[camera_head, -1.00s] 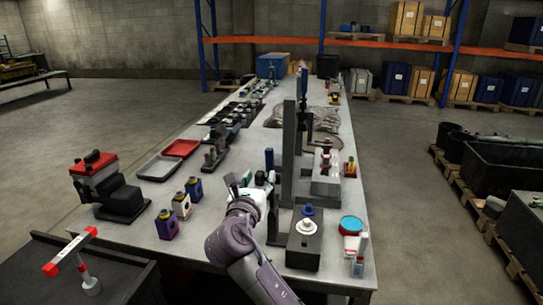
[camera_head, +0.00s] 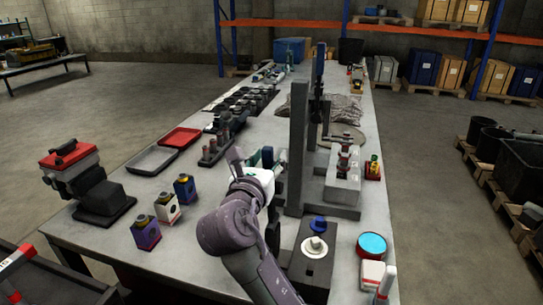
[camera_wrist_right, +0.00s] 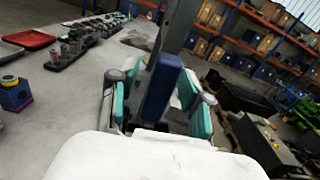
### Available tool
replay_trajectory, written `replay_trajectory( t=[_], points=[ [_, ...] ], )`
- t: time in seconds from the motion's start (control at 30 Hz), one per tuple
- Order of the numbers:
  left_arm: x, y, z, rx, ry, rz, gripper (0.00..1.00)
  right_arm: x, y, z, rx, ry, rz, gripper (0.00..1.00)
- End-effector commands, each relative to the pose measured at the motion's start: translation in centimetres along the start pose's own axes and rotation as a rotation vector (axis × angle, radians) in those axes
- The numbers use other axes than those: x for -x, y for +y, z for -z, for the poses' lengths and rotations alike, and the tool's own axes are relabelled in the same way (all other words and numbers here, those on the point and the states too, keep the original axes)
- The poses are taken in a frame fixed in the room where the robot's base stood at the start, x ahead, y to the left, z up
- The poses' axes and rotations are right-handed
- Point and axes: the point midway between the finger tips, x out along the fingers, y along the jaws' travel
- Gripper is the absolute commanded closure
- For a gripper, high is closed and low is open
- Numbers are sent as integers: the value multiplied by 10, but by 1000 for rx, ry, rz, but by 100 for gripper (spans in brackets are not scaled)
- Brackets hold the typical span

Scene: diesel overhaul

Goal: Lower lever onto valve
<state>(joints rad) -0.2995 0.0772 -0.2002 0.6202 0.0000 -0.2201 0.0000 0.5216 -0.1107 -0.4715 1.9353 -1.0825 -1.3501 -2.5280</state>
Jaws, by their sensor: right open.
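A tall grey press stand (camera_head: 298,150) rises from the table. In the right wrist view, a blue lever grip (camera_wrist_right: 162,88) stands upright between the teal finger pads of my right gripper (camera_wrist_right: 158,100). The fingers are open, one on each side of the grip; I cannot tell whether either touches it. In the head view, my right gripper (camera_head: 266,158) is left of the stand and mostly hides the lever. The valve cannot be made out for certain; a grey block (camera_head: 342,180) with dark and red parts on top sits right of the stand. My left gripper is not in view.
A dark block (camera_head: 312,262) with white and blue round parts stands in front of the stand. A cyan-topped can (camera_head: 372,246) is at the right edge. Small bottles (camera_head: 168,207) and a red tray (camera_head: 181,140) lie to the left.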

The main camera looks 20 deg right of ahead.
Motion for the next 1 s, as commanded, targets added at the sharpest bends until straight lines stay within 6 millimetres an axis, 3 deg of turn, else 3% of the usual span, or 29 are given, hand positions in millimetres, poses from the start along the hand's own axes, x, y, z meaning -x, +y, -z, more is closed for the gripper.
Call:
replay_trajectory(
  t=[0.3,0.6,1.0],
  points=[
    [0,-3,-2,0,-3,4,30,1,0,0,0,0,0,54],
    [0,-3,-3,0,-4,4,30,1,0,0,0,-1,0,100],
    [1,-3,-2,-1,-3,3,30,-1,-3,-1,-7,-1,1,100]
  ],
)
